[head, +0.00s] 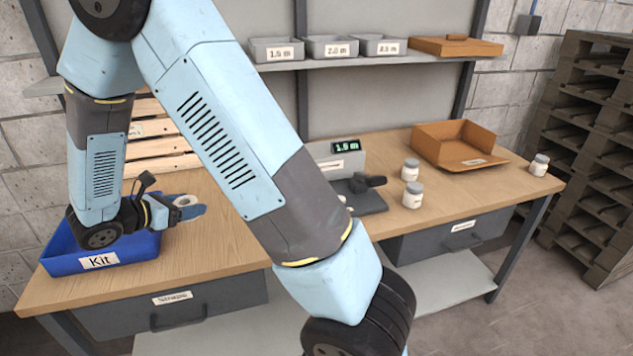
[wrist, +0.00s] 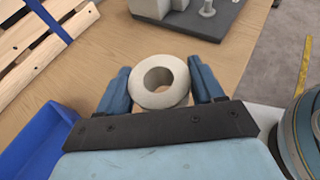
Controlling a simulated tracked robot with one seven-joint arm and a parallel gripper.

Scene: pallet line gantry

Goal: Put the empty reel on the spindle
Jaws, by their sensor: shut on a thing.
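The empty reel is a pale, thick ring with an open centre (wrist: 160,101). My gripper (wrist: 161,84) is shut on it, one blue finger on each side. In the head view the reel (head: 184,200) shows at the fingertips of my gripper (head: 186,210), beside the blue Kit bin. A short grey upright peg, seemingly the spindle (wrist: 206,10), stands on a dark plate (wrist: 185,22) at the top of the wrist view, apart from the reel. In the head view the dark plate (head: 369,204) is partly hidden by my arm.
The blue Kit bin (head: 95,263) is at the table's left end. A grey unit with a green display (head: 345,146) stands behind the plate. White jars (head: 412,195) and an orange-brown tray (head: 440,155) are right. Wooden slats (head: 160,148) stand behind the bin. Bare wood separates reel and plate.

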